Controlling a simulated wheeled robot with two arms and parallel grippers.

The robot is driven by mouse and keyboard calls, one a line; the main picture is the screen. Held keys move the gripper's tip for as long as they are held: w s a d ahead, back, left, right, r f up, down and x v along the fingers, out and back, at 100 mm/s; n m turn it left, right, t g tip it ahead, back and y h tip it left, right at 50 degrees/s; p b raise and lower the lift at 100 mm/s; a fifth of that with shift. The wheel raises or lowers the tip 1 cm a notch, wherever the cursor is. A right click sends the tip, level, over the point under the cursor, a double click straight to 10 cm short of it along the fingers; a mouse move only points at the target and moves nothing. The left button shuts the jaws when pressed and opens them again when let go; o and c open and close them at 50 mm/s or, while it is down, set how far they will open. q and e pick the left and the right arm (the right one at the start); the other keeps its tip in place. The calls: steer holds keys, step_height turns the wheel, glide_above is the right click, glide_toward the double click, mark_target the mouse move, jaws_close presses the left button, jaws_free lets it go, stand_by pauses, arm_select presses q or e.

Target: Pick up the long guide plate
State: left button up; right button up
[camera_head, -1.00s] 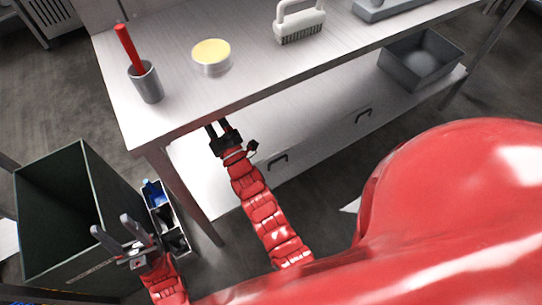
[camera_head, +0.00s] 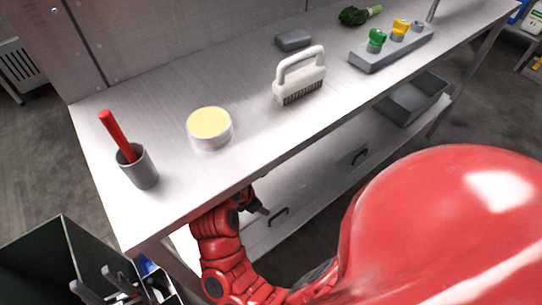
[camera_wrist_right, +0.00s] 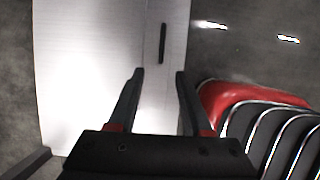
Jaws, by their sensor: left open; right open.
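I cannot make out a long guide plate in either view.
A dark bin (camera_head: 40,260) stands lower left. A grey tray (camera_head: 415,100) sits below.

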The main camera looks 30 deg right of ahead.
steer(key=b+x, duration=0.4)
steer(key=x, duration=0.7)
steer(key=shift+s+f+b, duration=0.1)
steer(key=shift+f+b, duration=0.15)
steer(key=shift+b, duration=0.15)
steer(key=b+x, duration=0.1)
steer(key=x, duration=0.1)
steer(key=d+b+x, duration=0.1)
steer(key=b+x, duration=0.1)
steer(key=x, duration=0.1)
steer(key=shift+s, duration=0.1)
steer(key=shift+r, duration=0.1)
jaws_close()
stand_by(0.3)
